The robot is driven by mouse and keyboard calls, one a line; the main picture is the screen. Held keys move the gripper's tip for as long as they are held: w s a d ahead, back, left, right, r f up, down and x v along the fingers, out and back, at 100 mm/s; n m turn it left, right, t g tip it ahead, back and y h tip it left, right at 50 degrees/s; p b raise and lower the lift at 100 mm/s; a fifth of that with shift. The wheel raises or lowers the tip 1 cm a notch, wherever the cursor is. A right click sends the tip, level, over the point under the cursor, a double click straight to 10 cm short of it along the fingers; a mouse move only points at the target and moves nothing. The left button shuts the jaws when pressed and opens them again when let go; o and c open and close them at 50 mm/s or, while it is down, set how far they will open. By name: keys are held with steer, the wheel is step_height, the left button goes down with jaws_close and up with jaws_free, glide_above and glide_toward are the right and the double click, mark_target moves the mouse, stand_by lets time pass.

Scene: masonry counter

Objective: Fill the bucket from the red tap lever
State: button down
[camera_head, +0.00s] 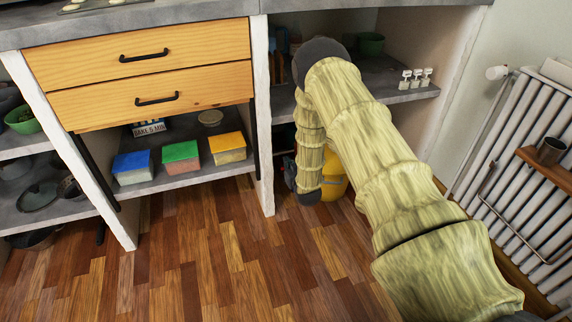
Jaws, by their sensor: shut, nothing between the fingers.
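A yellow rounded thing, which looks like the bucket (334,182), stands low under the right part of the counter. My arm covers most of it, so its rim and inside are hidden. My arm crosses the right half of the view, bends at the right-hand shelf opening and hangs down in front of the yellow thing. Dark wrist parts show at its lower end. My gripper is hidden behind the arm, and I cannot see its fingers. I cannot make out a red tap lever or any water.
Two wooden drawers (145,75) are shut above lidded boxes (181,157). A white radiator (507,145) stands at the right. The wooden floor (200,265) at front left is clear.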

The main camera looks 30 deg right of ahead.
steer(key=s+a+r+p, duration=0.1)
steer(key=s+r+p, duration=0.4)
steer(key=s, duration=0.4)
steer(key=shift+s+r, duration=0.35)
steer(key=shift+r, duration=0.2)
steer(key=shift+a+r+b, duration=0.1)
steer(key=shift+b, duration=0.85)
steer(key=w+d+f+b, duration=0.1)
steer(key=w+f+b, duration=0.5)
steer(key=w, duration=0.3)
steer(key=shift+w, duration=0.35)
